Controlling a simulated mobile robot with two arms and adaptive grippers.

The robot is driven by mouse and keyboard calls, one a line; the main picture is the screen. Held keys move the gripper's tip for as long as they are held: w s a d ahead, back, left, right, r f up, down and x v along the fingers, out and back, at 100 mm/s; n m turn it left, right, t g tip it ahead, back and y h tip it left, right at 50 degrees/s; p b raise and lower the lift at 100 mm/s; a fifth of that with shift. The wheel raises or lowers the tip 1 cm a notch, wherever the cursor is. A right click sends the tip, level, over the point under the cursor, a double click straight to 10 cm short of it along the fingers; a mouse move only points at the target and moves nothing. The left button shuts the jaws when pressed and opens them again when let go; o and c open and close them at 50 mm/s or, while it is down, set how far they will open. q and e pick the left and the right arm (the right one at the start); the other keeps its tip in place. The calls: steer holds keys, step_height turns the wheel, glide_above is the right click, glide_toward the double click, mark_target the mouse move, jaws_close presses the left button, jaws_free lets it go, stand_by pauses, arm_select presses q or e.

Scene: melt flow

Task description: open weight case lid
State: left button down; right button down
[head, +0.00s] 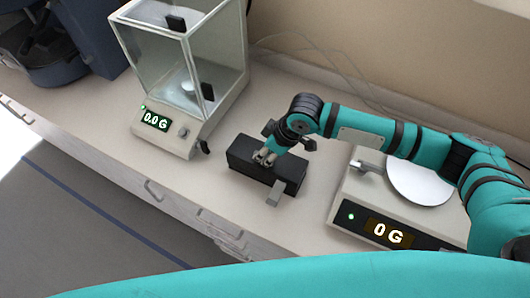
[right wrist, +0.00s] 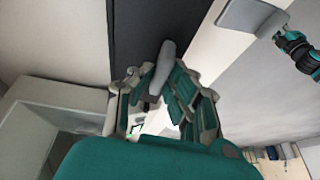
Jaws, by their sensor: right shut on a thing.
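The weight case (head: 240,154) is a long black box on the bench between the two balances. Its lid looks closed. My right gripper (head: 265,157) reaches down to the top front of the case from the right. In the right wrist view, the fingers of my right gripper (right wrist: 158,95) are closed around a grey knob (right wrist: 166,62) against the dark case (right wrist: 137,30). A light grey tab (head: 276,193) sticks out at the case's front right and also shows in the right wrist view (right wrist: 250,14). My left gripper does not show in the head view.
A glass-walled balance (head: 172,139) reading 0.0 G stands left of the case. A flat balance (head: 342,205) reading 0 G with a round pan (head: 420,180) stands right, under my right arm. The bench's front edge is close to the case.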

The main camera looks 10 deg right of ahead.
steer(key=shift+w+d+r+g+y+p, duration=0.15)
steer(key=shift+w+r+g+y+p, duration=0.15)
steer(key=shift+r+g+y+p, duration=0.15)
steer(key=shift+w+d+r+m+g+y, duration=0.25)
steer(key=shift+w+m+g, duration=0.15)
steer(key=shift+g, duration=0.25)
steer(key=shift+w+d+r+m+g+y+b, duration=0.15)
steer(key=shift+w+d+r+g+y+b, duration=0.2)
steer(key=shift+g+y+b, duration=0.25)
steer(key=shift+w+d+r+m+g+y+b, duration=0.2)
steer(key=shift+w+g+y+b, duration=0.25)
steer(key=shift+g, duration=0.25)
steer(key=c, duration=1.3)
jaws_free()
steer(key=v, duration=1.2)
